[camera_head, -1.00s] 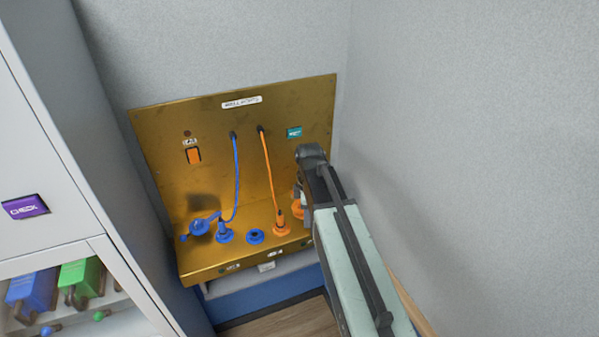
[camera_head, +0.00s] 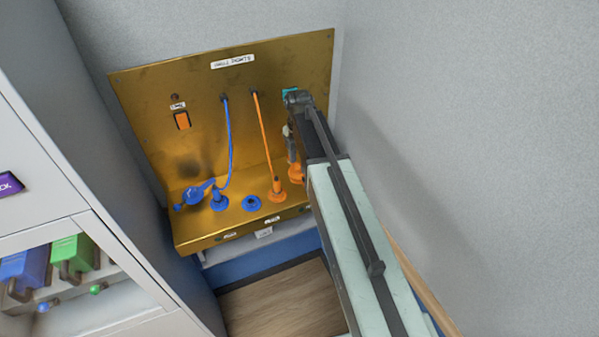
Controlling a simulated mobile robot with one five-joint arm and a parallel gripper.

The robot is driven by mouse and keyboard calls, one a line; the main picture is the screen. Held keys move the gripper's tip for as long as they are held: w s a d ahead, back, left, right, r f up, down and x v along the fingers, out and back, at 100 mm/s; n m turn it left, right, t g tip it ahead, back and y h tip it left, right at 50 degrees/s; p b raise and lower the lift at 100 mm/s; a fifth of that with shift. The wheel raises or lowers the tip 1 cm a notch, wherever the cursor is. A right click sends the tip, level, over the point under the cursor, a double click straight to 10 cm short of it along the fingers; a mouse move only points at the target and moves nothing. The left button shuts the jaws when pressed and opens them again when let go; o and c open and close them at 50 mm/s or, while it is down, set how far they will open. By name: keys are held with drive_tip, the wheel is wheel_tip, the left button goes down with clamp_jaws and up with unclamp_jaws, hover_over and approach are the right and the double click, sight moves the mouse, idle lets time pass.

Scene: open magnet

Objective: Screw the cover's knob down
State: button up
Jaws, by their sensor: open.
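A brass-coloured panel (camera_head: 215,135) with a ledge stands against the wall. At the left of the ledge lies a tilted blue piece (camera_head: 196,192) with a small round blue end (camera_head: 178,207). At the ledge's right end is an orange round fitting (camera_head: 297,173), partly hidden by my arm. I cannot tell which of these is the cover's knob. My gripper (camera_head: 291,150) points down just above the orange fitting. It is open; its fingers are small and partly hidden, and I cannot tell whether they touch anything.
A blue plug (camera_head: 219,200) and an orange plug (camera_head: 277,189) stand on the ledge with cords up to the panel. An empty blue socket (camera_head: 251,203) lies between them. A grey cabinet (camera_head: 40,150) stands at left. A grey wall (camera_head: 470,150) is close at right.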

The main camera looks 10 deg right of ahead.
drive_tip(key=shift+f, duration=0.8)
drive_tip(key=shift+r, duration=0.15)
clamp_jaws()
